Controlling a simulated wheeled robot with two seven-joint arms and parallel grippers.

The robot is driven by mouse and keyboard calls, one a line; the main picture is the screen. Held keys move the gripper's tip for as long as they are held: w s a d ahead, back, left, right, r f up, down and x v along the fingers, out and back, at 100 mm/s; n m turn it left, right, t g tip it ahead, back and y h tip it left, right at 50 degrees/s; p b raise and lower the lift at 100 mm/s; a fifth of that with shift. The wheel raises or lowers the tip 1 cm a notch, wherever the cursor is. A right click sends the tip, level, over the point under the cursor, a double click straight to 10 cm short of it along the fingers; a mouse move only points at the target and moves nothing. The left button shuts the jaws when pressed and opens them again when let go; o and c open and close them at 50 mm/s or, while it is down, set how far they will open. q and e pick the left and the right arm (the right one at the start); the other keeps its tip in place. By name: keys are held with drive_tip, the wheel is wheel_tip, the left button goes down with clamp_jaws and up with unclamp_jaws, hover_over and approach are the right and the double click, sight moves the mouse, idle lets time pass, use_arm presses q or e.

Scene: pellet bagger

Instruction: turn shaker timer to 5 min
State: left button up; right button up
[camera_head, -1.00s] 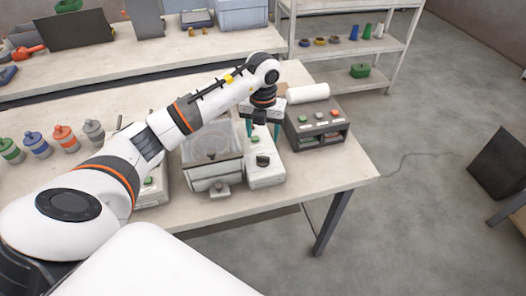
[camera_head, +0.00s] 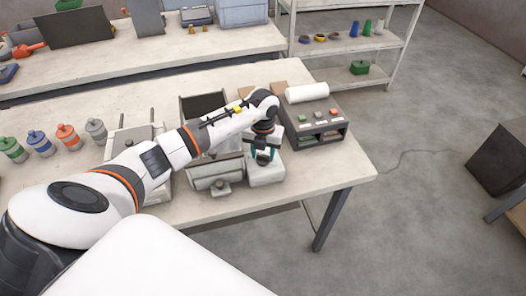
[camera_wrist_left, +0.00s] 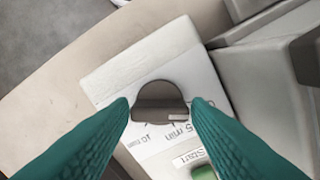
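The shaker timer knob (camera_wrist_left: 158,103) is dark and round with a raised grip bar, on a white control box (camera_wrist_left: 120,75). A pale mark shows at the right end of the bar. Printed "5 min" and "10 min" stand below the knob in the left wrist view, with "Start" and a green button (camera_wrist_left: 203,172) further down. My left gripper (camera_wrist_left: 160,103) is open, its teal fingers on either side of the knob with small gaps. In the head view the left gripper (camera_head: 262,155) is over the control box (camera_head: 266,176). My right gripper is not in view.
The shaker's clear-walled tray unit (camera_head: 213,174) stands directly left of the control box. A dark grey box with coloured buttons (camera_head: 318,125) and a white roll (camera_head: 307,93) are to the right. Several coloured bottles (camera_head: 67,137) stand at the left. The front right table corner is clear.

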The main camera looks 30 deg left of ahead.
use_arm(q)
drive_tip(key=c, duration=0.6)
drive_tip(key=shift+o, duration=0.2)
drive_tip(key=shift+f+m+b, duration=0.15)
drive_tip(key=shift+m+b, duration=0.75)
drive_tip(key=m+b, duration=0.7)
drive_tip(key=shift+m, duration=0.3)
drive_tip(key=shift+m+b, duration=0.85)
drive_tip(key=shift+m, duration=0.45)
drive_tip(key=shift+r, duration=0.2)
